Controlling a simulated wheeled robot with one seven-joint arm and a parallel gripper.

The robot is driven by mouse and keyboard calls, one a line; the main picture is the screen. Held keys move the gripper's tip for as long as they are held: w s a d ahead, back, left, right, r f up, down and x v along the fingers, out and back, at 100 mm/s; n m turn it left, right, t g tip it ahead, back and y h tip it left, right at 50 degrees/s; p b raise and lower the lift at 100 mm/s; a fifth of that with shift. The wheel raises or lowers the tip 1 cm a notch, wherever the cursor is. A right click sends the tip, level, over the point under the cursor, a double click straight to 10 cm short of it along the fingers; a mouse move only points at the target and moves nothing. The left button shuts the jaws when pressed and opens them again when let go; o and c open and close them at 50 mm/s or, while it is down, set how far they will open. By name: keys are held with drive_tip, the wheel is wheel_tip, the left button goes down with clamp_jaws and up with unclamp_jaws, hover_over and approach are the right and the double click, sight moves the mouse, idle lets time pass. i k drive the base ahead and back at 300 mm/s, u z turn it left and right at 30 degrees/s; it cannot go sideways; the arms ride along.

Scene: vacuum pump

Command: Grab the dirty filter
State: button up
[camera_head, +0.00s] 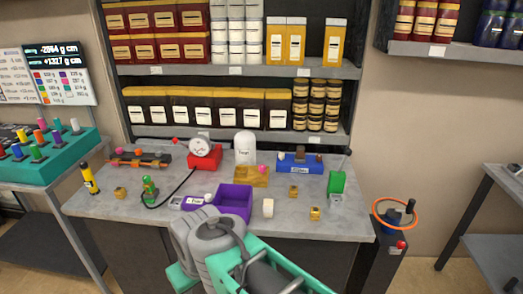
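No object is plainly marked as the dirty filter. A small off-white cylinder (268,208) stands near the front edge of the grey workbench and could be a filter, but I cannot tell whether it is dirty. A blue holder (314,164) with a white label stands at the back right of the bench, with small pieces on it. A purple open box (235,198) with a labelled purple part on its left sits at the front middle. My grey and teal arm fills the bottom middle, in front of the bench. My gripper's fingers cannot be made out.
A white dome (245,146), a yellow-brown block (252,177), a red gauge unit (205,155) with a black hose, a green container (337,182) and several small brass cubes crowd the workbench (110,205). Stocked shelves rise behind. An orange ring (380,220) stands at right.

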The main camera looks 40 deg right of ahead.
sight(300, 149)
drive_tip(key=z, duration=0.2)
drive_tip(key=i, duration=1.2)
drive_tip(key=z, duration=0.75)
